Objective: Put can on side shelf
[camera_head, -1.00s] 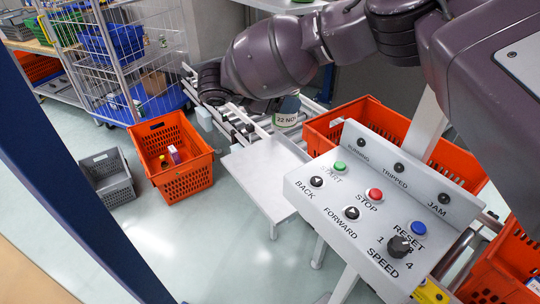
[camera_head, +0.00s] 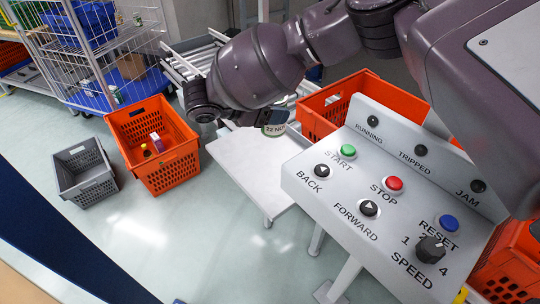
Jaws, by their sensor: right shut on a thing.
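The can (camera_head: 275,124) has a dark greenish upper body and a light label that reads "22 NO". It looks upright at the far right part of the white side shelf (camera_head: 246,168). My right gripper (camera_head: 258,119) reaches it from the left, low under my arm, and is shut on it. The fingers are mostly hidden behind my arm and hard to make out. I cannot tell whether the can's base touches the shelf or hangs just above it. My left gripper is not in view.
A control panel (camera_head: 352,233) with buttons stands right of the shelf. An orange tote (camera_head: 318,118) is behind it. Left of the shelf are an orange tote (camera_head: 175,172) with small items and a grey crate (camera_head: 85,178) on the floor. The shelf's front is bare.

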